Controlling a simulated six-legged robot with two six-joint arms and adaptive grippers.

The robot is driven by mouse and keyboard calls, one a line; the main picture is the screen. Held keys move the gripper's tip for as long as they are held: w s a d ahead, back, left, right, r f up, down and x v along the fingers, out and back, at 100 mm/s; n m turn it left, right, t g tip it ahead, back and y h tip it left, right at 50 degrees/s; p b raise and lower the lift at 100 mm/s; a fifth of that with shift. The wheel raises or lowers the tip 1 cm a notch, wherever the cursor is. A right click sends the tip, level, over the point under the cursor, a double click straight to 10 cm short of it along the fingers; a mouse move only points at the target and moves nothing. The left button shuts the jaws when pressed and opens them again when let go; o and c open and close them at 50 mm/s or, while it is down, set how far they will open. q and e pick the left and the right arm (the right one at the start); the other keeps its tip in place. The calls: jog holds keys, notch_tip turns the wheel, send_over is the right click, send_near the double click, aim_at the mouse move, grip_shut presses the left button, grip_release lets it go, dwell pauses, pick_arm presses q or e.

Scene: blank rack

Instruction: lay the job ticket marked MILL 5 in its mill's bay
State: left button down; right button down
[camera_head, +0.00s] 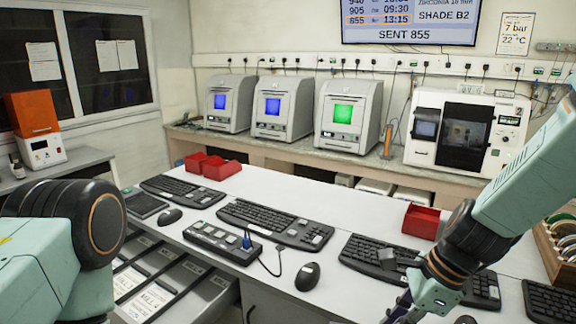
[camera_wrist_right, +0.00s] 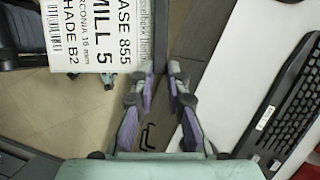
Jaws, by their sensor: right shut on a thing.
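The job ticket (camera_wrist_right: 100,35), a white card reading CASE 855, ZIRCONIA 16 mm, MILL 5, SHADE B2 with a barcode, shows at the top of the right wrist view, partly cut off. My right gripper (camera_wrist_right: 163,82) is shut on it, with a dark strip at the card's edge by the fingertips. In the head view my right gripper (camera_head: 400,312) is at the bottom edge, and the ticket is not visible there. A dark rack of labelled bays (camera_head: 200,296) lies at the lower left; white cards (camera_head: 148,301) lie in some bays. Only my left arm shows, not its gripper.
Keyboards (camera_head: 275,222), mice (camera_head: 307,276) and a button box (camera_head: 222,242) with a blue plug and cable stand on the white desk (camera_head: 330,190). Red trays (camera_head: 421,221) sit behind. Milling machines (camera_head: 348,113) line the back bench. The wall screen (camera_head: 410,20) reads SENT 855.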

jog(key=s+f+n+g+h+b, duration=0.2)
jog(key=f+n+b, duration=0.8)
jog(key=f+b, duration=0.2)
jog(key=s+f+n+g+h+b, duration=0.2)
jog(key=s+f+n+g+b, duration=0.1)
jog(key=f+n+b, duration=0.7)
notch_tip(320, 180, down, 6)
jog(key=b, duration=0.3)
jog(key=shift+s+a+f+h, duration=0.15)
jog(key=shift+s+a+h, duration=0.05)
jog(key=shift+s+h, duration=0.1)
jog(key=shift+w, duration=0.15)
jog(key=shift+a, duration=0.2)
